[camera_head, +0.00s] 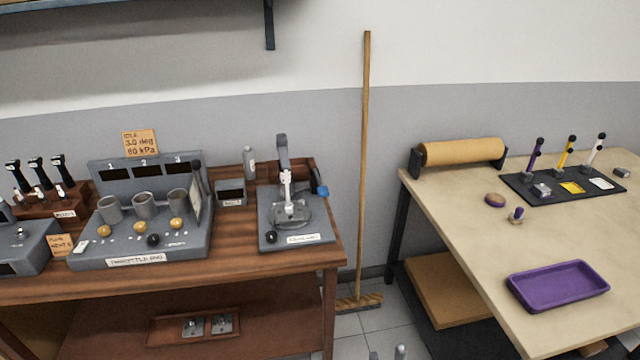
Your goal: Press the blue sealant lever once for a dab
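A small blue part (321,190), which may be the sealant lever, sticks out at the right side of a grey bench device (267,222) on the right end of the wooden bench. The device has an upright column, a round base, a black knob and a label too small to read surely. My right gripper (387,354) just enters at the bottom edge, with two grey fingertips showing apart and nothing visible between them. It is well below and right of the blue part, not touching it. My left gripper is not in view.
A grey console (140,248) with metal cups and knobs stands left of the device on the wooden bench (245,265). A broom (364,150) leans on the wall between the benches. The pale right table (455,195) holds a purple tray (558,286) and a black mat with coloured tools.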

